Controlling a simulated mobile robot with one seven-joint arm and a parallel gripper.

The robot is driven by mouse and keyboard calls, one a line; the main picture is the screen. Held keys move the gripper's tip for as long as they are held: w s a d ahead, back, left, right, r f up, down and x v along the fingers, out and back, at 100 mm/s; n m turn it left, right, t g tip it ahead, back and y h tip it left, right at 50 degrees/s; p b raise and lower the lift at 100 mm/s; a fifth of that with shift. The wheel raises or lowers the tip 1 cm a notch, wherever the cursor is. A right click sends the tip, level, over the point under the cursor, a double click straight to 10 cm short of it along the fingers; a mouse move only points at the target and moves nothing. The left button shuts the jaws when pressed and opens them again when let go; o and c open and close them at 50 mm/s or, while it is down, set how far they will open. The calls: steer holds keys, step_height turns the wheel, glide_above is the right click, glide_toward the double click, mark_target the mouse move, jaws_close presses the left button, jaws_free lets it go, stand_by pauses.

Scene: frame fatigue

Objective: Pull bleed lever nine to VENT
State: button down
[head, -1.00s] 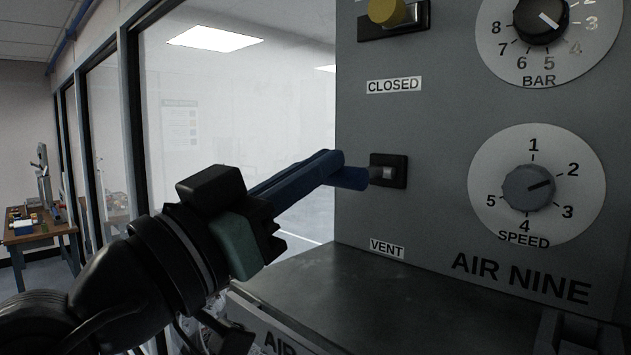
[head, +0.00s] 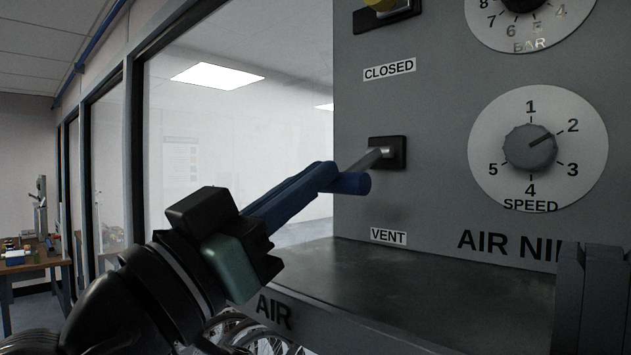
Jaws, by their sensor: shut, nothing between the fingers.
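The panel is marked AIR NINE (head: 510,242), partly cut off.
A speed dial (head: 531,148) and a cropped BAR dial (head: 518,15) are to the right. A dark ledge (head: 440,285) juts out below the panel. A glass partition (head: 230,120) stands behind; a table (head: 30,265) is far left.

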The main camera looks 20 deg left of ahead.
steer(key=b+v, duration=0.4)
steer(key=v, duration=0.8)
steer(key=shift+r, duration=0.1)
